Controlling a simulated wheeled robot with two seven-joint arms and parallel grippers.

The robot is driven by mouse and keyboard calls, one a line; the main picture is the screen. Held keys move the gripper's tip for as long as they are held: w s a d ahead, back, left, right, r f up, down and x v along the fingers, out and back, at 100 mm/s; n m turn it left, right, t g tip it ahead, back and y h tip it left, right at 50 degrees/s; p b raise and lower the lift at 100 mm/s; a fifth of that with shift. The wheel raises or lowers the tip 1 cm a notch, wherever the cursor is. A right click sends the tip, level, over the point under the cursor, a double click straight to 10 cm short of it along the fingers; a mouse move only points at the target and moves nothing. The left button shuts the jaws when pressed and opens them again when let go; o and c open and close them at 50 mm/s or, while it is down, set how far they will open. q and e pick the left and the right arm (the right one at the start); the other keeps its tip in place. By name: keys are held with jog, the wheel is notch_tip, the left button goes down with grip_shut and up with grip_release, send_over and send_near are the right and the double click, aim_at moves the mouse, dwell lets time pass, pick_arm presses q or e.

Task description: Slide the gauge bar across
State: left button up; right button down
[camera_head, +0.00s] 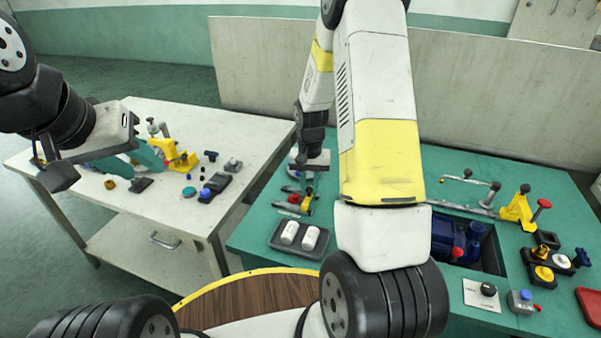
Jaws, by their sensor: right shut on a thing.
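My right gripper (309,172) reaches down over the left part of the green bench top. It is shut on a small part that its fingers mostly hide. Just below the fingers are a narrow yellow piece (305,205), a red round part (294,198) and grey metal pieces. I cannot tell for certain which of these is the gauge bar. My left gripper (62,176) hangs at the far left, in front of the white table and away from the green bench. Its fingers are seen edge-on, so its opening does not show.
A black tray (275,241) with two white cylinders lies in front of the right gripper. A blue pump (455,239) sits in a recess, with a metal bar and yellow bracket (517,211) behind it. The white table (150,213) holds several small parts. A grey panel closes the back.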

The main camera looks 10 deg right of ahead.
jog(key=w+a, duration=0.3)
jog(key=a, duration=0.2)
jog(key=w+a, duration=0.2)
jog(key=a, duration=0.1)
jog(key=shift+w+a+r, duration=0.1)
jog(key=shift+w+a, duration=0.1)
jog(key=shift+w, duration=0.15)
jog(key=c, duration=1.3)
grip_release()
jog(key=shift+a, duration=0.1)
jog(key=shift+o, duration=0.2)
notch_tip(320, 180, up, 8)
